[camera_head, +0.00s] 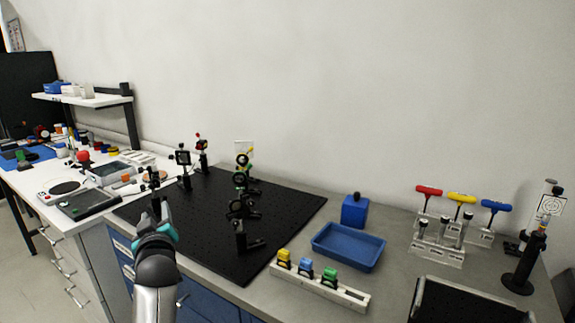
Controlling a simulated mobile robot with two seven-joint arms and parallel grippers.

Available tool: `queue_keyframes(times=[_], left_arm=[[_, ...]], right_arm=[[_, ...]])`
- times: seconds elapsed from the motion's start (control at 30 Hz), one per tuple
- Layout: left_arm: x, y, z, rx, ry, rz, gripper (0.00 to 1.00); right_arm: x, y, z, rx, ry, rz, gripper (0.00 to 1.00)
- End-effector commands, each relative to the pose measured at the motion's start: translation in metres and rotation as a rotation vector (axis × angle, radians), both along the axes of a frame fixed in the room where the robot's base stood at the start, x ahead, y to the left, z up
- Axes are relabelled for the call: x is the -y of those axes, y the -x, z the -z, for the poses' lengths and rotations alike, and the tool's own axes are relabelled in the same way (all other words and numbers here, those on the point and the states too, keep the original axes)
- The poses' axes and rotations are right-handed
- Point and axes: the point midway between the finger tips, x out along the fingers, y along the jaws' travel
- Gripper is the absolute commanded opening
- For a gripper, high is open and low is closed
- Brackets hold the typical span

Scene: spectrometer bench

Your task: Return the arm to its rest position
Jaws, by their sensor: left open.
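My left gripper (161,212) shows at the lower left of the head view, with its arm coming up from the bottom edge. Its jaws are open and look empty. It appears in front of the left edge of the black optical breadboard (215,250). I cannot tell its exact height above the bench. My right gripper is outside the view.
Several black optics mounts (242,205) stand on the breadboard. To the right are a blue tray (348,247), a blue box (355,211), a white rack (320,286) with coloured holders and several T-handle drivers (461,199). A cluttered white bench (75,220) lies left.

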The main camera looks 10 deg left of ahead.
Motion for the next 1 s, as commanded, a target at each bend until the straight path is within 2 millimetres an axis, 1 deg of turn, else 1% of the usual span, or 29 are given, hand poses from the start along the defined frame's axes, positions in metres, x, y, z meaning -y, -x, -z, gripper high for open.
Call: queue_keyframes(times=[0.13, 0.27, 0.3, 0.37, 0.4, 0.47, 0.5, 0.53, 0.6, 0.7, 0.8, 1.0], left_arm=[[0.010, 0.032, 0.040, -0.159, -0.025, 0.017, 0.51], [0.034, 0.075, 0.087, -0.372, -0.049, 0.079, 0.51], [0.044, 0.090, 0.101, -0.439, -0.055, 0.107, 0.51], [0.061, 0.114, 0.121, -0.541, -0.064, 0.158, 0.51], [0.073, 0.131, 0.134, -0.612, -0.070, 0.198, 0.51], [0.092, 0.158, 0.153, -0.715, -0.078, 0.263, 0.51], [0.104, 0.177, 0.163, -0.783, -0.082, 0.309, 0.51], [0.114, 0.191, 0.171, -0.830, -0.084, 0.346, 0.51], [0.133, 0.220, 0.183, -0.924, -0.090, 0.421, 0.51], [0.155, 0.257, 0.196, -1.034, -0.096, 0.519, 0.51], [0.174, 0.290, 0.203, -1.124, -0.100, 0.610, 0.51], [0.205, 0.351, 0.209, -1.271, -0.107, 0.782, 0.51]], right_arm=[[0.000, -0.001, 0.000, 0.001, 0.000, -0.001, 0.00], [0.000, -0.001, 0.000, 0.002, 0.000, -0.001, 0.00], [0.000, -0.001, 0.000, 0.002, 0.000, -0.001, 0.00], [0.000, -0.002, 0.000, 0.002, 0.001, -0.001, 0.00], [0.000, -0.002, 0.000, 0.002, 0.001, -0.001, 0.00], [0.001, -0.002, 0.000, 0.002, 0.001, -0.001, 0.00], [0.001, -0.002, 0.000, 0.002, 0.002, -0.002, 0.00], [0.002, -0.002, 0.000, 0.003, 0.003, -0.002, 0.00], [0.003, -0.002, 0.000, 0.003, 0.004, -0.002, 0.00], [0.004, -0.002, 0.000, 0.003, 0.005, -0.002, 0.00], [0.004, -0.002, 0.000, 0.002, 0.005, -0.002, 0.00], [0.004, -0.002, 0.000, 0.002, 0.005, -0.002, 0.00]])
